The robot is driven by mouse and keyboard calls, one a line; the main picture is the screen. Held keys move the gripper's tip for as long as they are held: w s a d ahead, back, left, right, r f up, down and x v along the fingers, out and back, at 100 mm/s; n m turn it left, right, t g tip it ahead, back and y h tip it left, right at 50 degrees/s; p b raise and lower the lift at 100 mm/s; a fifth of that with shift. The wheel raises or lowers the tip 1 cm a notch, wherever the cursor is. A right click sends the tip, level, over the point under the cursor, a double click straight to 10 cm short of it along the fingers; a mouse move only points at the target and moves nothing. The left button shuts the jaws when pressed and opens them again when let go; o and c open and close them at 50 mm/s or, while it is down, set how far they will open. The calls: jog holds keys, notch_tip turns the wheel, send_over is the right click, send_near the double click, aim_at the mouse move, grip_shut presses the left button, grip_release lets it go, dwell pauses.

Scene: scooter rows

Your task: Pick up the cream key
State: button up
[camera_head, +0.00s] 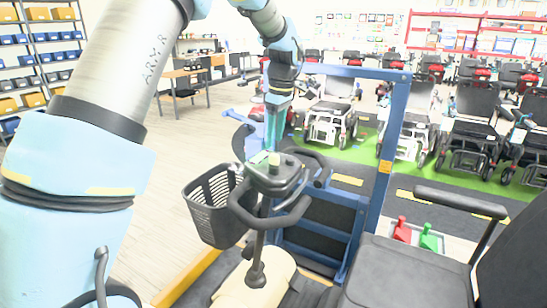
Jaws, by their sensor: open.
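A small cream piece, which looks like the cream key (274,159), stands on top of the dark control console (270,178) of a scooter's steering column, near the middle of the view. My gripper (274,143) points down just above the console. Its bluish fingers are open and end close to the cream piece. I cannot tell whether they touch it or stand around it. A small yellow-green patch (258,157) shows on the console to the left of the cream piece.
Black handlebars (270,218) curve around the console, and a black basket (215,205) hangs at its left. A blue frame (385,160) stands behind. A black seat with an armrest (460,200) is at the right. Red and green items (428,238) sit in a tray.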

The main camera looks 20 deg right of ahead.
aim_at(274, 154)
jog(key=shift+w+f+p, duration=0.2)
jog(key=shift+f+p, duration=0.35)
jog(key=shift+f, duration=0.6)
jog(key=shift+w+f+p, duration=0.15)
jog(key=shift+f+p, duration=0.35)
jog(key=shift+f, duration=0.65)
jog(key=shift+w+f+p, duration=0.2)
jog(key=shift+f+p, duration=0.35)
jog(key=shift+f, duration=0.6)
jog(key=shift+c, duration=0.3)
grip_shut()
